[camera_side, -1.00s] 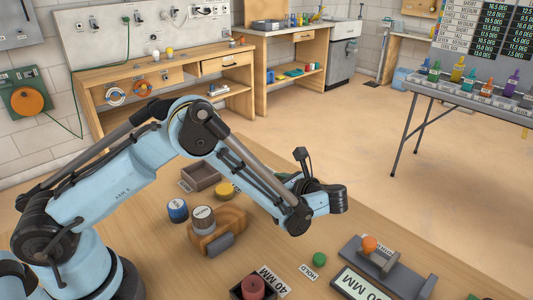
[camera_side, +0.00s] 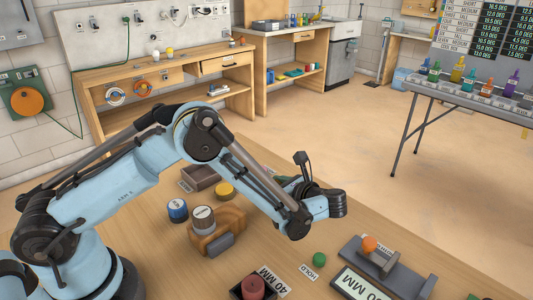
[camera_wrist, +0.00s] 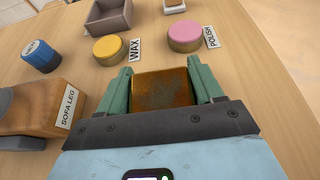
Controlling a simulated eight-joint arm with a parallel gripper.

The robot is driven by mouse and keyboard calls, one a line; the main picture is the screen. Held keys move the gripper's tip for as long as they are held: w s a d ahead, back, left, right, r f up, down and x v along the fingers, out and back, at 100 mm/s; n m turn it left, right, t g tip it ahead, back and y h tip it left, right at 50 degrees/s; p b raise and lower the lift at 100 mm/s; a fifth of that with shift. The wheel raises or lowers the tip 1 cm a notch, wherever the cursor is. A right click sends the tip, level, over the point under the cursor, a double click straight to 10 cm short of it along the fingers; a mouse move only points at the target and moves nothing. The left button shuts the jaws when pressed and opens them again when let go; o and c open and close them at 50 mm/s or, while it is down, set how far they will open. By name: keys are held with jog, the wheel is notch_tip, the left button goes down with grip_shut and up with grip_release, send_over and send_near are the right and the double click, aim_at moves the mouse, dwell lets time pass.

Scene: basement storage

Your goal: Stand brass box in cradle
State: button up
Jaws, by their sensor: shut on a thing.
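My gripper (camera_wrist: 161,76) shows in the wrist view with its two green fingers shut on the brass box (camera_wrist: 161,90), a worn brown-gold block. The box sits squarely between the fingers. Its lower part and what lies under it are hidden, so I cannot tell whether it touches the table. In the side view my wrist hides the fingers and the box. No thing is labelled as the cradle, and I cannot tell which thing it is. A grey fixture (camera_side: 415,287) with an orange knob (camera_side: 369,243) stands at the lower right of the side view.
A yellow wax tin (camera_wrist: 108,48) and a pink polish tin (camera_wrist: 185,36) stand beyond the box. A grey tray (camera_wrist: 108,18) lies farther back. A blue can (camera_wrist: 40,56) and a wooden sofa leg (camera_wrist: 40,108) stand left. A green knob (camera_side: 319,259) and red cylinder (camera_side: 253,287) are near the front.

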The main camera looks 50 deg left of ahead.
jog(key=shift+f, duration=0.6)
jog(key=o, duration=1.3)
jog(key=shift+d, duration=0.15)
jog(key=v, duration=0.5)
jog(key=shift+w+d+r, duration=0.1)
jog(key=shift+w+r, duration=0.05)
jog(key=shift+r, duration=0.3)
jog(key=r, duration=0.7)
jog(key=shift+a, duration=0.25)
jog(key=shift+a+r, duration=0.15)
jog(key=s+a+r+n+t+h, duration=0.1)
jog(key=a+r+n+h, duration=0.2)
jog(key=a, duration=0.1)
jog(key=s+n+t+h, duration=0.2)
jog(key=s+n+h, duration=0.1)
jog(key=s+n, duration=0.1)
jog(key=s+r+n+t+h, duration=0.1)
jog(key=s+n+t+h, duration=0.1)
jog(key=s+n+h, duration=0.2)
jog(key=s+n+t+h, duration=0.2)
jog(key=s+n+h, duration=0.1)
jog(key=s+n, duration=0.2)
jog(key=shift+s+r+n+h, duration=0.15)
jog(key=shift+r+n+h, duration=0.15)
jog(key=shift+n, duration=0.7)
